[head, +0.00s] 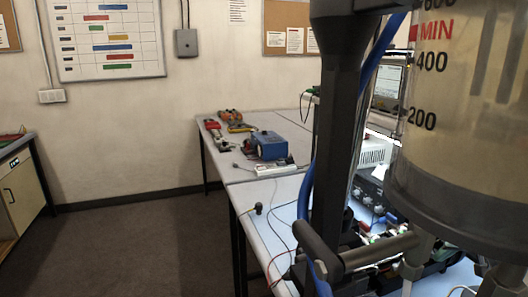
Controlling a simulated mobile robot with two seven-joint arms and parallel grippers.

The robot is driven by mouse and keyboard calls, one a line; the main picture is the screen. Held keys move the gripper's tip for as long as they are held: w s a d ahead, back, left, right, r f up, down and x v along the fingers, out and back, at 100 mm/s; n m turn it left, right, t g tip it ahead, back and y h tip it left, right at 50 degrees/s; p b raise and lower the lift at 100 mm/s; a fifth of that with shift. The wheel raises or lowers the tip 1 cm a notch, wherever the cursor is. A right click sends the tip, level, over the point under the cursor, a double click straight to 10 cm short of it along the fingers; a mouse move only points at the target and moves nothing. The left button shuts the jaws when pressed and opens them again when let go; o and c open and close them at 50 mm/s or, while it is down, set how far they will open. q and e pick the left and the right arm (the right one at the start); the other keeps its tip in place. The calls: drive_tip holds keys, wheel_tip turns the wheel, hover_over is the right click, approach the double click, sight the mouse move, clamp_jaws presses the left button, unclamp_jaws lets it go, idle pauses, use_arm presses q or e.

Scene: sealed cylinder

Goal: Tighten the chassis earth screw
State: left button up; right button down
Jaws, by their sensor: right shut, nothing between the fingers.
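I cannot pick out the chassis earth screw. An open-looking dark unit (370,190) with small fittings sits on the bench at the right, largely covered by a dark upright post (338,130) and a big clear cylinder (460,110). My right gripper is shut and empty, but it is largely lost among the dark parts at lower right, and I cannot make out its fingertips or its distance from the unit. My left gripper is not in view.
The cylinder, marked MIN, 400 and 200, and the post with its blue hose (307,190) block the right side close up. Benches (240,178) behind hold a blue device (268,145) and tools. A cabinet (22,195) stands far left. Floor at left is clear.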

drive_tip(key=shift+w+a+r, duration=0.1)
drive_tip(key=shift+w+a, duration=0.2)
drive_tip(key=shift+a, duration=0.35)
drive_tip(key=shift+s+a, duration=0.15)
drive_tip(key=shift+s+r, duration=0.2)
drive_tip(key=shift+r, duration=2.75)
drive_tip(key=shift+s+a+f, duration=0.1)
drive_tip(key=shift+a, duration=0.05)
